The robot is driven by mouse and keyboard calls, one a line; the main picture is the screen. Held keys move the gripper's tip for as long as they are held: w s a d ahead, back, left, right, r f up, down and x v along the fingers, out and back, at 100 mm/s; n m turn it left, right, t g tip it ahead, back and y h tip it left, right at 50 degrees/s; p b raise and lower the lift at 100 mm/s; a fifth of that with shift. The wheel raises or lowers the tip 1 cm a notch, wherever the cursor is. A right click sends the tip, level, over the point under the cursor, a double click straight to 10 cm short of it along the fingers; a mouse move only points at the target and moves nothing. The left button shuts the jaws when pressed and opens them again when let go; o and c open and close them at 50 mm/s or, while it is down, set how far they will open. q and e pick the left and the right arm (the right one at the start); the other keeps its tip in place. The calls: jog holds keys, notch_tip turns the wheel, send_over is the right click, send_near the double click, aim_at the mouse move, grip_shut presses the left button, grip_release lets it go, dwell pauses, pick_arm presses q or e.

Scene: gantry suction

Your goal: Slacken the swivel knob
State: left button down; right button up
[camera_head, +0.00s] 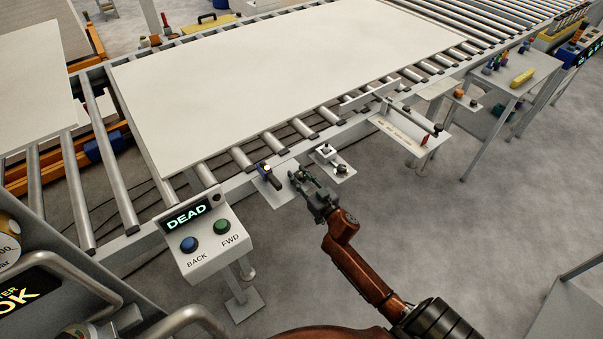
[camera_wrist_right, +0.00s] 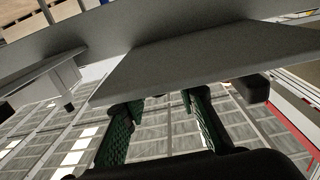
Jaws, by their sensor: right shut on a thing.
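My right gripper (camera_head: 298,176) reaches from below to the small fittings on the conveyor's near side rail. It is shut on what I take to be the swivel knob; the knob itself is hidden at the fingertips. In the right wrist view the two green-padded fingers (camera_wrist_right: 160,108) stand apart, and a grey plate (camera_wrist_right: 190,62) covers their tips. A dark handle with a blue part (camera_head: 268,176) stands on a small plate just left of the gripper. A bracket plate with dark knobs (camera_head: 341,169) is just right of it. My left gripper is not in view.
A control box reading DEAD (camera_head: 204,233), with blue and green buttons, stands left of the gripper. A large white panel (camera_head: 270,75) lies on the rollers behind. A shelf with a rail (camera_head: 400,132) is to the right.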

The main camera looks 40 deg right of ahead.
jog(key=shift+n+y+p, duration=0.6)
jog(key=shift+y, duration=0.3)
jog(key=o, duration=1.2)
jog(key=shift+s, duration=0.1)
jog(key=s, duration=0.8)
jog(key=s+d, duration=0.1)
jog(key=s, duration=0.2)
jog(key=shift+s, duration=0.4)
jog(key=shift+f, duration=0.1)
